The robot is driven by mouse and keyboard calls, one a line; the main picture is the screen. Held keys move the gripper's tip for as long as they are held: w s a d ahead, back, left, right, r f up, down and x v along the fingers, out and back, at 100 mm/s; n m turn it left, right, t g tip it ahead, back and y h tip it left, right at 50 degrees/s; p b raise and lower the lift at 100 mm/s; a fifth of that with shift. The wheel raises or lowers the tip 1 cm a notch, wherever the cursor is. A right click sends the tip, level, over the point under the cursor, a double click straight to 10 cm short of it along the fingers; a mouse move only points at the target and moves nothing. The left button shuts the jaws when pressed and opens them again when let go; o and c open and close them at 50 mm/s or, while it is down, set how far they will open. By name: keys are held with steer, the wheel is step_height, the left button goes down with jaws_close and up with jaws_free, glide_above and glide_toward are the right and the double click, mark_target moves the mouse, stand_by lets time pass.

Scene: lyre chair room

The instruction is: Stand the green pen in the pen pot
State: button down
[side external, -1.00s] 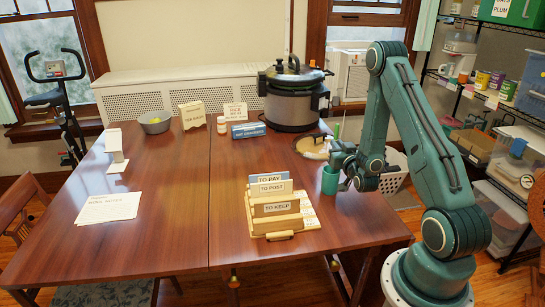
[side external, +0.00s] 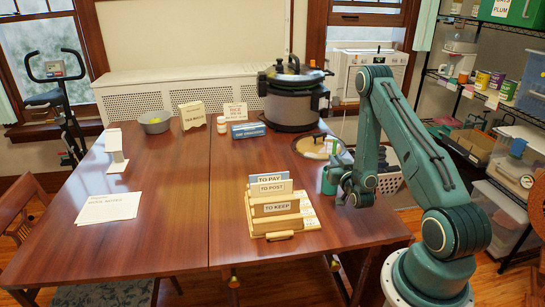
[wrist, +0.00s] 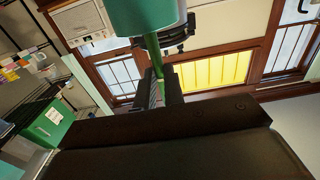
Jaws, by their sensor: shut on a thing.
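The pen pot (side external: 328,183) is a green cup near the table's right edge; it also fills the top of the wrist view (wrist: 143,15). My gripper (side external: 341,174) is right beside the pot in the side view. In the wrist view its two dark fingers (wrist: 159,90) are shut on the green pen (wrist: 157,70). The pen runs from the fingers to the pot's edge, and its end is hidden there. A short piece of the pen (side external: 335,149) shows upright above the pot in the side view. I cannot tell how deep the pen is inside the pot.
A letter rack (side external: 275,213) stands left of the pot. A round glass lid (side external: 312,147) lies behind it, with a large cooker (side external: 291,110) farther back. The left half of the table is mostly clear.

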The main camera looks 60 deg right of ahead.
steer(key=shift+f, duration=1.25)
steer(key=c, duration=1.4)
jaws_free()
steer(key=r, duration=0.1)
steer(key=s+a+r, duration=0.1)
steer(key=r, duration=0.1)
steer(key=s+a+r, duration=0.1)
steer(key=shift+r, duration=1.5)
